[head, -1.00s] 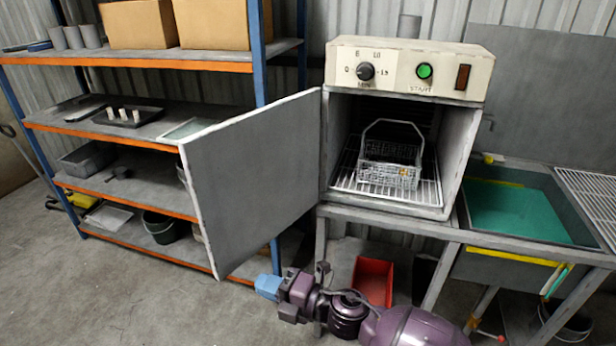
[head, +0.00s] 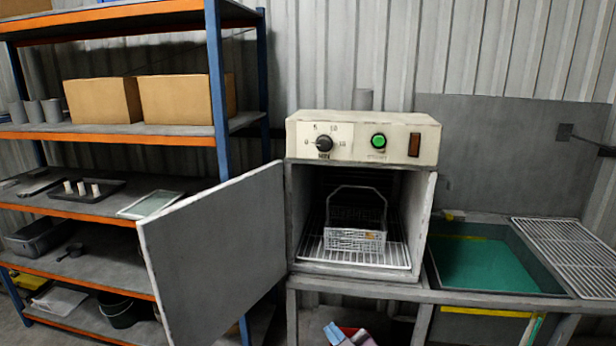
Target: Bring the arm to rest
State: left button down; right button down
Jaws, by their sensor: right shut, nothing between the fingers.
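My left gripper is not in view.
The cabinet's grey door (head: 215,255) stands wide open to the left. A wire basket (head: 355,241) sits on the rack inside. A teal-bottomed basin (head: 490,265) is at right, shelving (head: 110,131) at left.

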jog(key=s+d+f+m+g+h, duration=0.4)
jog(key=s+d+f+m+h, duration=0.4)
jog(key=s+d+f, duration=1)
jog(key=s+d+m, duration=0.1)
jog(key=s+d, duration=0.3)
jog(key=shift+d+f+m+h, duration=0.25)
jog(key=shift+f+m+h, duration=0.05)
jog(key=shift+f+m, duration=0.1)
